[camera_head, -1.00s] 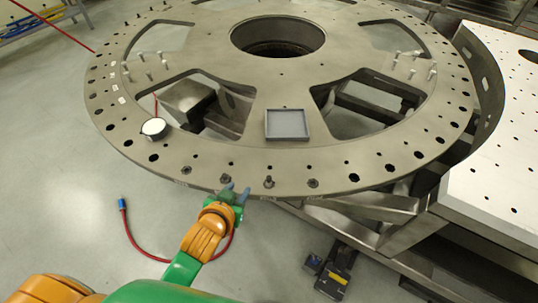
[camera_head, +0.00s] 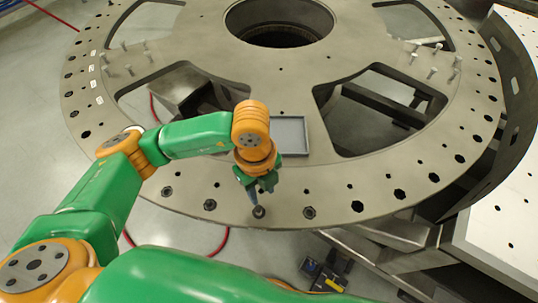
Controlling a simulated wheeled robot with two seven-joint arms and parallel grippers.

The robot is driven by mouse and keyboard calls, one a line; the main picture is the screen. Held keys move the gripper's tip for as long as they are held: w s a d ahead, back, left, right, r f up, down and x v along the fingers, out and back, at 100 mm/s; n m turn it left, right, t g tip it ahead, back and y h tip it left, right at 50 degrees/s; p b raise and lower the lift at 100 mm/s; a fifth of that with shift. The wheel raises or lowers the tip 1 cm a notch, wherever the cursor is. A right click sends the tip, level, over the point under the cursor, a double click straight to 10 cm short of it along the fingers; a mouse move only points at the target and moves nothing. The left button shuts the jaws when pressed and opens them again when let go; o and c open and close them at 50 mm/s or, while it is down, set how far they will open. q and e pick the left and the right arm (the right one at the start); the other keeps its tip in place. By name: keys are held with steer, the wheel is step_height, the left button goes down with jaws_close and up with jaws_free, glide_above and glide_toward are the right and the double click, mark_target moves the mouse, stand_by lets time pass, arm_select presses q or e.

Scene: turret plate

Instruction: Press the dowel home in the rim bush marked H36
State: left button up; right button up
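The large grey turret plate (camera_head: 380,180) fills the view, with a row of holes and dark bushes along its near rim. A small dowel (camera_head: 259,211) stands in one rim bush at the near middle. No H36 mark is legible, so I cannot read which bush this is. My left gripper (camera_head: 254,192) points down just above and behind the dowel, its fingers close to the dowel's top. I cannot tell whether they touch it or how far apart they are. My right gripper is not in view.
A shallow grey tray (camera_head: 302,150) lies on the plate behind my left gripper, partly covered by it. Neighbouring bushes (camera_head: 210,205) and (camera_head: 309,212) show no dowel. Upright pins (camera_head: 432,72) stand farther back. A perforated pale table (camera_head: 510,190) is at right.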

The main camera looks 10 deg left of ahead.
mark_target(258, 207)
arm_select(q)
steer(key=shift+y, duration=0.3)
steer(key=f+b, duration=0.4)
steer(key=f, duration=0.1)
steer(key=a+f+b, duration=0.1)
steer(key=f+b, duration=0.1)
steer(key=b, duration=0.1)
steer(key=shift+s+f, duration=0.25)
steer(key=shift+s+r, duration=0.15)
steer(key=shift+s, duration=0.15)
steer(key=shift+w, duration=0.1)
jaws_close()
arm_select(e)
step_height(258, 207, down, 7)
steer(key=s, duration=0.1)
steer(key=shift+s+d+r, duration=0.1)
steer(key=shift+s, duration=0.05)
